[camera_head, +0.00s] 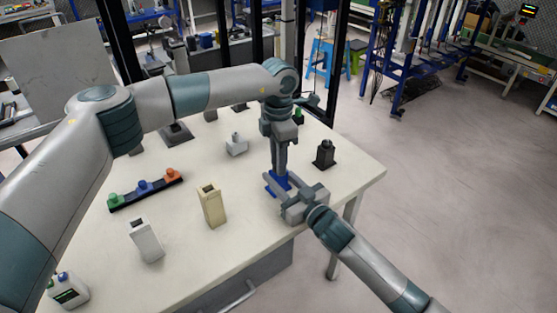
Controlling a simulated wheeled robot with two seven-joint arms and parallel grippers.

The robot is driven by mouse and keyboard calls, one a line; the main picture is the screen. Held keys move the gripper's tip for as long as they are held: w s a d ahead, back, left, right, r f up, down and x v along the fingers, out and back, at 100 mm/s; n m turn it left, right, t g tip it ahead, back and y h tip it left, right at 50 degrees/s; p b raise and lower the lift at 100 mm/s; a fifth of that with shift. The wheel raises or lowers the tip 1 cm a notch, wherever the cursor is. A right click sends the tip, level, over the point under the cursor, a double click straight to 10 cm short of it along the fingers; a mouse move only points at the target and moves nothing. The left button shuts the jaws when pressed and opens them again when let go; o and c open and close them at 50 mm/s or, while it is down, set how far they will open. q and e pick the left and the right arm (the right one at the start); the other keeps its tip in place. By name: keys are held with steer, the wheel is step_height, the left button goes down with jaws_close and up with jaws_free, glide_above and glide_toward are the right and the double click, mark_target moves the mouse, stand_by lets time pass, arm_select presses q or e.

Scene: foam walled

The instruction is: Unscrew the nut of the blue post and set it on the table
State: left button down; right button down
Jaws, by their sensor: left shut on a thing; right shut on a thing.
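The blue post (279,182) stands near the table's right front side, with its blue base showing between my grippers. My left gripper (279,163) comes down from above, upright over the post, with its fingers shut at the post's top. The nut is hidden between those fingers. My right gripper (284,190) reaches in low from the front right, shut around the lower part of the blue post. The table (185,265) is pale, with bare surface around the post.
A black post (325,154) stands right of the grippers, a grey block (236,145) behind left. A beige box (211,206), a white box (145,241) and a rack (126,203) with green, blue and orange pieces stand left.

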arm_select(q)
steer(key=shift+r, duration=0.45)
steer(key=shift+r, duration=0.35)
steer(key=shift+r, duration=0.35)
stand_by(0.4)
steer(key=shift+r, duration=1.95)
arm_select(e)
steer(key=c, duration=1.1)
jaws_free()
arm_select(q)
steer(key=shift+f+b, duration=0.65)
arm_select(e)
steer(key=v, duration=1.2)
